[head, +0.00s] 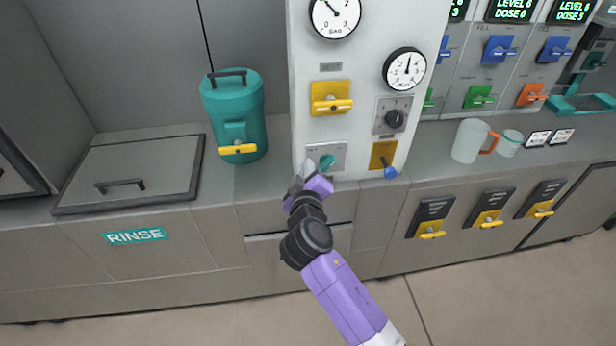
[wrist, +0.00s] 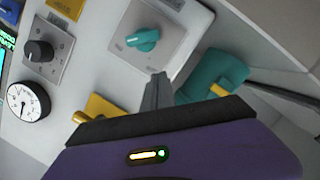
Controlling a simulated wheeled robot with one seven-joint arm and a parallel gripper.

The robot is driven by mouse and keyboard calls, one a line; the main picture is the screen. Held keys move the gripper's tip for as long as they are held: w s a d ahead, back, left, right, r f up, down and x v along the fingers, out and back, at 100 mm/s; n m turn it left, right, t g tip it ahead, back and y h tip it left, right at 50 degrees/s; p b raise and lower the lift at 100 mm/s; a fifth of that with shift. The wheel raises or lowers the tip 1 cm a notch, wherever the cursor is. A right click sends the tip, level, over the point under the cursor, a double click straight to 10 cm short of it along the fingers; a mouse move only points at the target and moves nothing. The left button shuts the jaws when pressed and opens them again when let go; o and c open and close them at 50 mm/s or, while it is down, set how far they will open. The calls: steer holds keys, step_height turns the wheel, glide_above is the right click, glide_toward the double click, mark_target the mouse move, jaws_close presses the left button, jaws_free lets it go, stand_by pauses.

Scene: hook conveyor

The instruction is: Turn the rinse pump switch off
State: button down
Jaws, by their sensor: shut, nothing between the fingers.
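A teal rotary switch (head: 327,162) sits on a grey plate low on the white control panel; its label is too small to read, and I cannot confirm that it is the rinse pump switch. In the wrist view the teal switch (wrist: 142,39) shows with its handle lying at a slant across the plate. My gripper (head: 308,172) is just left of and below it in the head view. In the wrist view my gripper's closed fingertips (wrist: 160,80) point toward the plate's edge, with a visible gap to the switch. The fingers hold nothing.
The panel (head: 362,70) also carries gauges, a yellow lever (head: 331,105), a black knob (head: 394,118) and a blue-handled lever (head: 389,171). A teal canister (head: 232,105) stands close on the left. A pitcher (head: 468,142) stands right on the counter.

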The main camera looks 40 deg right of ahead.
mark_target(327, 163)
steer(key=d+f, duration=0.2)
steer(key=d, duration=0.1)
steer(key=shift+d+f+p, duration=0.2)
steer(key=shift+f+p, duration=0.1)
steer(key=shift+d+f, duration=0.25)
steer(key=shift+f, duration=0.05)
